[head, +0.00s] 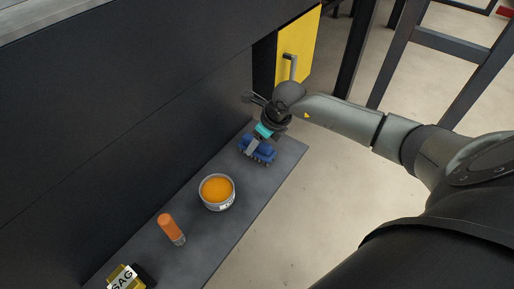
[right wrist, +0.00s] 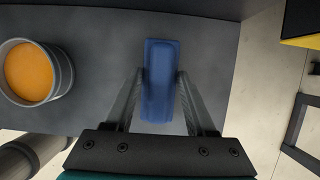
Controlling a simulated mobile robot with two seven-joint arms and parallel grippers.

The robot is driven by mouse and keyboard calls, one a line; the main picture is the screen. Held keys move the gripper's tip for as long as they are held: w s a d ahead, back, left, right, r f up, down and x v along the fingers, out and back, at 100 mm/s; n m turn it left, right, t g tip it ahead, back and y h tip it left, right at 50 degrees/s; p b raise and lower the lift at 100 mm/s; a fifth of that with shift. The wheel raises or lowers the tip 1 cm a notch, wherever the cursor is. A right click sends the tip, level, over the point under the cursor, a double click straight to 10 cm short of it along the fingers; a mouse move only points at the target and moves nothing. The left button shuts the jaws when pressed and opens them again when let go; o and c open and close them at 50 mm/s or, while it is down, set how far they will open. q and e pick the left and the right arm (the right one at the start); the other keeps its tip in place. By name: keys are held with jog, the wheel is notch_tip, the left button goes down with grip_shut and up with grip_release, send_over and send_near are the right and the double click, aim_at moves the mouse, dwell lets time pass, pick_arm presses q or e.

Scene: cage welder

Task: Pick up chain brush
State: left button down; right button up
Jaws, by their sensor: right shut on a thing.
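The chain brush (head: 258,148) is a blue block at the far end of the dark grey shelf (head: 200,235). In the right wrist view the brush (right wrist: 159,75) stands upright in the picture between the two fingers. My right gripper (head: 256,142) is over the brush from above and shut on it, with a finger against each long side; it also shows in the right wrist view (right wrist: 160,88). The brush appears at the shelf surface; I cannot tell whether it is touching or slightly raised. My left gripper is not in view.
A round tin of orange paste (head: 217,191) stands close to the brush. An orange-capped bottle (head: 171,229) and a yellow-and-black box (head: 127,277) are farther along the shelf. A dark wall (head: 130,110) borders the shelf; a yellow panel with a handle (head: 298,50) is behind.

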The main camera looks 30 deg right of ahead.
grip_shut()
jog(key=shift+r, duration=0.1)
notch_tip(320, 180, up, 20)
jog(key=shift+b, duration=0.3)
jog(key=o, duration=0.6)
grip_release()
jog(key=c, duration=0.7)
jog(key=shift+f, duration=0.2)
